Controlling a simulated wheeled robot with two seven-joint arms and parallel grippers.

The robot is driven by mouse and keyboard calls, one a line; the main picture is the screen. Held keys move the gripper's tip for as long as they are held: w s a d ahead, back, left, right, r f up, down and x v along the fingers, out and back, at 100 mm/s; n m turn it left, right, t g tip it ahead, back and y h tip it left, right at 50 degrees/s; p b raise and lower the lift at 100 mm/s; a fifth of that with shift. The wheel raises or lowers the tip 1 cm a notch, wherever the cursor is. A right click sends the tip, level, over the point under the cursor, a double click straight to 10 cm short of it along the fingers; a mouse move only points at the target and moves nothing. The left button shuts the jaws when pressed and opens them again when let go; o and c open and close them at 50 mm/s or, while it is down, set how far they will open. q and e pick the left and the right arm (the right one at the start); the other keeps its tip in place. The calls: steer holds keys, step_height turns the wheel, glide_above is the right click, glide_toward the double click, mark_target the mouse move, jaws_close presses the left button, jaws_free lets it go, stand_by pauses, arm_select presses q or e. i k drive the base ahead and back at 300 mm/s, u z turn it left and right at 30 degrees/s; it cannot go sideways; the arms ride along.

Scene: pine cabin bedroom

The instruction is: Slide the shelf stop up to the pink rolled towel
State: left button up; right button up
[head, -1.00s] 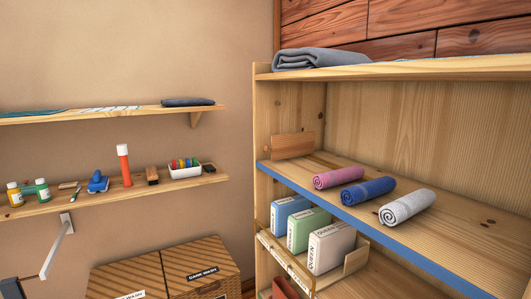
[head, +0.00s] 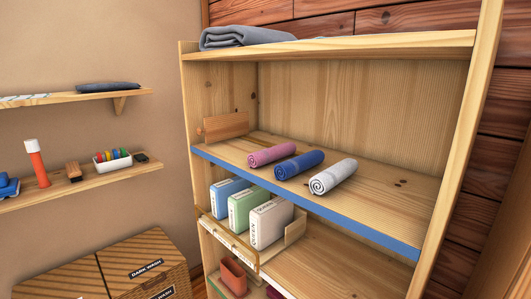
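The shelf stop, an upright brown wooden piece (head: 226,126), stands at the left end of the blue-edged shelf (head: 375,195). The pink rolled towel (head: 271,154) lies on the same shelf to its right, with a clear gap between them. A blue rolled towel (head: 299,165) and a white rolled towel (head: 333,176) lie in a row to the right of the pink one. Neither of my grippers shows in the head view.
A folded grey towel (head: 247,36) lies on the unit's top board. Below the blue-edged shelf, several boxes stand in a wooden holder (head: 297,226). The blue-edged shelf's right part is bare.

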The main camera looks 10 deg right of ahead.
mark_target(217, 128)
steer(key=k, duration=0.5)
steer(key=u, duration=0.4)
steer(key=i, duration=1.6)
steer(key=z, duration=0.6)
